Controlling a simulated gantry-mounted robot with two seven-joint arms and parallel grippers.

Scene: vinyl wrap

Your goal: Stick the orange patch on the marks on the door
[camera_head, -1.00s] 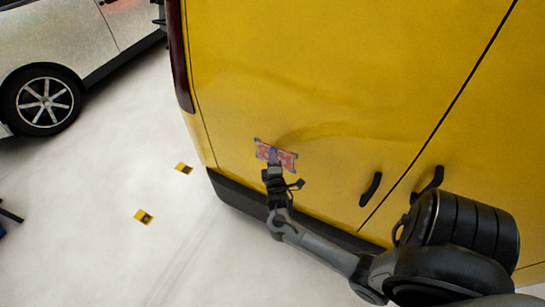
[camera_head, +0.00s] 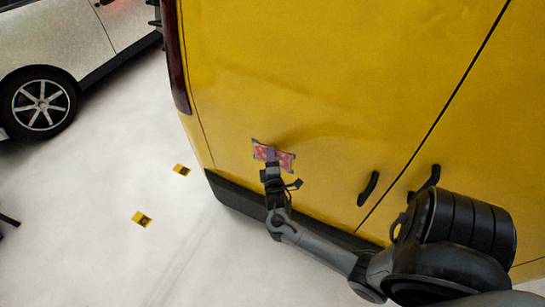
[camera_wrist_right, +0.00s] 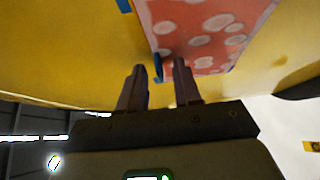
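The orange-red patch with pale spots (camera_head: 286,160) is at the lower left part of the yellow van door (camera_head: 330,90). In the right wrist view the patch (camera_wrist_right: 205,35) fills the upper middle, just beyond my fingertips. My right gripper (camera_head: 271,160) is in front of the patch. In the right wrist view its two fingers (camera_wrist_right: 158,80) stand apart, with a small blue strip seen between them. I cannot tell whether the patch lies fully flat. My left gripper is out of view.
Two black door handles (camera_head: 369,188) are right of the patch, near the door seam. A white car (camera_head: 60,40) stands at the upper left. Small yellow floor markers (camera_head: 142,219) lie on the pale, mostly clear floor.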

